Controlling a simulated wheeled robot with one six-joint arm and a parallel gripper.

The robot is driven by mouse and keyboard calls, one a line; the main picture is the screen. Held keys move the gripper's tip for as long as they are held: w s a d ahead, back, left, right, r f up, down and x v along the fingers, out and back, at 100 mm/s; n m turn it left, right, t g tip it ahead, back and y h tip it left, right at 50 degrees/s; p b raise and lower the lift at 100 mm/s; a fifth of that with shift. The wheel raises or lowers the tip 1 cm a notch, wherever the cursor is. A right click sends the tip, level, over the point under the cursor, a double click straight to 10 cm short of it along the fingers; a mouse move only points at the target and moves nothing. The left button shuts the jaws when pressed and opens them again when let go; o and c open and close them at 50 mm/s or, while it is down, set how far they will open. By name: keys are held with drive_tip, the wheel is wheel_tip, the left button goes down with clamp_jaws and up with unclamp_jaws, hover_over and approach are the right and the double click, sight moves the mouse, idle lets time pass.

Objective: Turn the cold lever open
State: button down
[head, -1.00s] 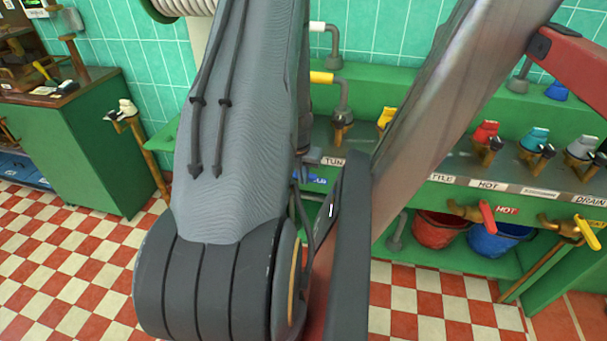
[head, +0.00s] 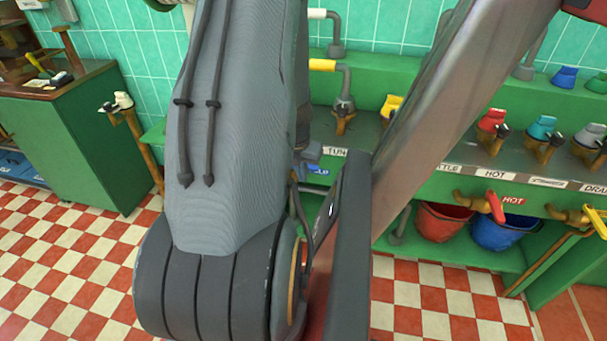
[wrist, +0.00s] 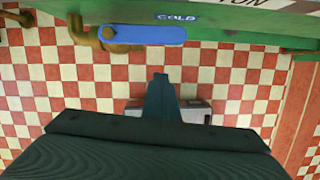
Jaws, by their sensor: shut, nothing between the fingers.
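The blue cold lever (wrist: 143,36) shows in the wrist view as a long flat handle, lying crosswise under the green counter edge. Its brass pipe (wrist: 95,36) is at its left end. The COLD label (wrist: 177,18) is just above it. My gripper (wrist: 158,80) is shut and empty, pointing up the picture towards the lever. Its tips appear below the lever's right part, with floor visible between, so they look apart from it. In the head view my arm hides the lever and gripper; part of the blue COLD label (head: 318,169) shows beside the arm.
The green counter (head: 400,172) runs along the tiled wall. A red HOT lever (head: 495,206) and a yellow lever (head: 596,222) stick out further right. A red bucket (head: 443,224) and a blue bucket (head: 505,233) stand below. Checkered floor (head: 415,305) is open in front.

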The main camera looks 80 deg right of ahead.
drive_tip(key=p+v, duration=0.5)
drive_tip(key=v, duration=0.4)
drive_tip(key=shift+s+r, duration=0.2)
drive_tip(key=w+a+r+m+t, duration=0.1)
drive_tip(key=w+a+r+m, duration=0.3)
drive_tip(key=w+a, duration=0.75)
drive_tip(key=w+a+r+m, duration=0.45)
drive_tip(key=w+a, duration=0.35)
drive_tip(key=w, duration=0.7)
drive_tip(key=w+a+r+m+y, duration=0.1)
drive_tip(key=a+r+m, duration=0.1)
drive_tip(key=a, duration=0.8)
drive_tip(key=w+a+r+m+y, duration=0.1)
drive_tip(key=a+r+m, duration=0.1)
drive_tip(key=a, duration=0.8)
drive_tip(key=a+r+m, duration=0.2)
drive_tip(key=a+m, duration=0.2)
drive_tip(key=a, duration=0.6)
drive_tip(key=shift+w+a+t+y, duration=0.2)
drive_tip(key=shift+w+t+y, duration=0.2)
